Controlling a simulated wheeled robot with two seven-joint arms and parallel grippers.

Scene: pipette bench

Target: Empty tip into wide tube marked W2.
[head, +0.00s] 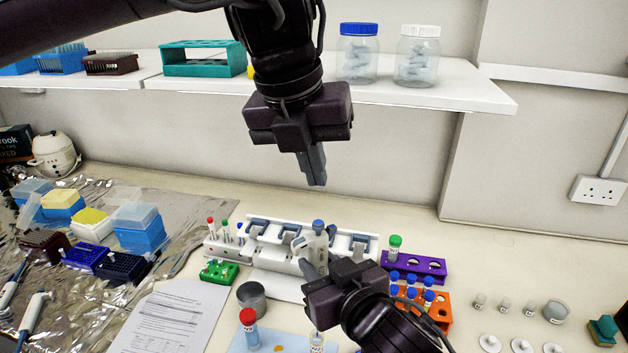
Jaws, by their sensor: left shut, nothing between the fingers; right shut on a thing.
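My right gripper (308,270) is low in front of the white pipette stand (275,262). It is shut on a white pipette (317,243) with a blue-grey top, which stands roughly upright. The pipette's lower end and any tip are hidden behind my gripper. My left gripper (317,182) is shut and empty, pointing down high above the stand. A wide tube with a label (317,342) stands on a light blue mat (290,342), cut by the bottom edge. A red-capped wide tube (249,330) stands left of it. I cannot read W2 on either.
A purple rack (428,268) holds a green-capped tube (395,246). An orange rack (437,310) with several blue-capped tubes is close to my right gripper. A metal cup (251,297) and paper sheet (170,318) lie left. Small vials (505,304) stand right. A shelf (440,92) hangs behind.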

